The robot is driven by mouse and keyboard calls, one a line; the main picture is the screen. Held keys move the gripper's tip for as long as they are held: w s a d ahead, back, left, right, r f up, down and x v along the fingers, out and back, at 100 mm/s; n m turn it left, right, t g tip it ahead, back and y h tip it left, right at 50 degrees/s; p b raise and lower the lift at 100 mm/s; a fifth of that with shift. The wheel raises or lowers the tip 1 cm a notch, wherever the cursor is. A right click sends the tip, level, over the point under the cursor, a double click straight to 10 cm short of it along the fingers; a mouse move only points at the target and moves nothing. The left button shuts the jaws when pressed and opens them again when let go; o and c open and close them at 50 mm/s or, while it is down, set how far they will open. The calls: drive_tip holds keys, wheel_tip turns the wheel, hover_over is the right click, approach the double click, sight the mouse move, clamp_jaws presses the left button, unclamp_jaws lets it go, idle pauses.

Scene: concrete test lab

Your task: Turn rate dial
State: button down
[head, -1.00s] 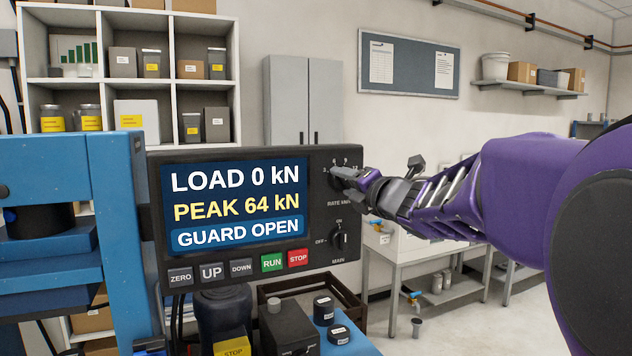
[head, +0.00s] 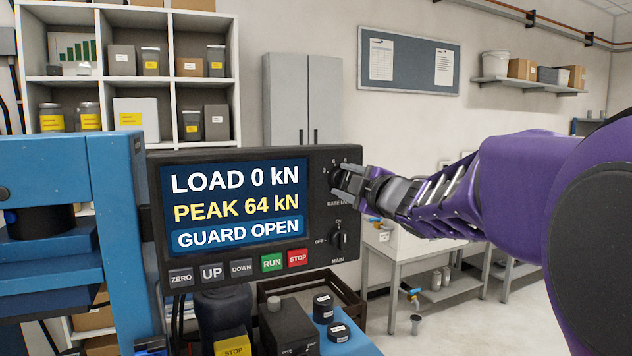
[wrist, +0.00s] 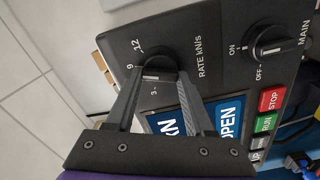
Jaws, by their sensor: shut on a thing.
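The black rate dial (wrist: 157,62) sits on the dark control panel, with the printed marks 3, 9 and 12 visible around it in the wrist view. A white line on the dial lies on the side toward the 3. My gripper (wrist: 158,80) has one finger on each side of the dial and is shut on it. In the head view my gripper (head: 350,181) reaches in from the right and hides most of the dial. The display (head: 232,207) reads LOAD 0 kN, PEAK 64 kN, GUARD OPEN.
The main switch (head: 339,238) is just below the rate dial, marked ON and OFF. The buttons ZERO, UP, DOWN, RUN (head: 271,263) and STOP (head: 298,258) run under the display. A blue frame (head: 113,230) stands at left.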

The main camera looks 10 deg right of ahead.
drive_tip(key=m, duration=0.3)
drive_tip(key=shift+r+m, duration=0.15)
drive_tip(key=shift+m, duration=0.15)
drive_tip(key=shift+d+r+m, duration=0.1)
drive_tip(key=shift+m, duration=1.9)
drive_tip(key=shift+c, duration=1.4)
unclamp_jaws()
drive_tip(key=shift+s, duration=0.1)
